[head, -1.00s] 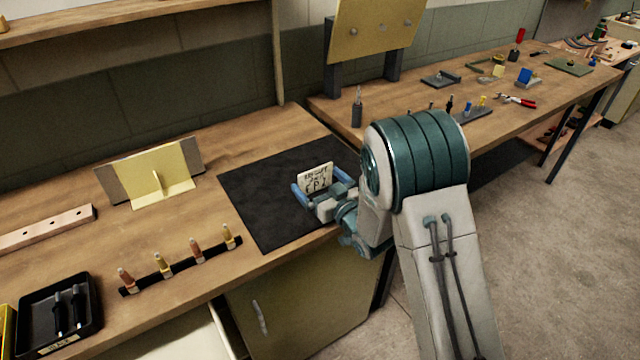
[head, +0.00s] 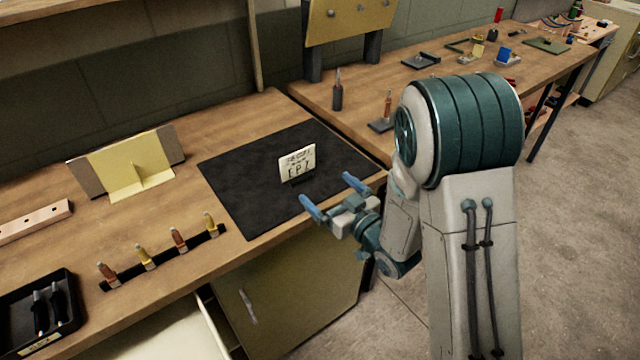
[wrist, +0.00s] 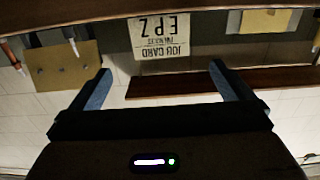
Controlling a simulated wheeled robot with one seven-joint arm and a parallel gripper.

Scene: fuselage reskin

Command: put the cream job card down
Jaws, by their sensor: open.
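The cream job card (head: 297,163) stands upright on the black mat (head: 250,190), on a small dark foot, in the head view. Its face shows the letters EPZ. In the wrist view the card (wrist: 160,38) appears upside down, beyond the fingertips. My gripper (head: 333,195) is open and empty, at the front edge of the mat. Its two blue fingers are apart, and a gap lies between them and the card. In the wrist view the open fingers (wrist: 158,90) stand either side of empty space.
A yellow angled panel (head: 130,168) stands left of the mat. Several small tools (head: 160,255) sit in a black strip in front of it. A black tray (head: 40,310) is at the far left. A dark bottle-like tool (head: 337,92) stands on the adjoining bench. The mat around the card is clear.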

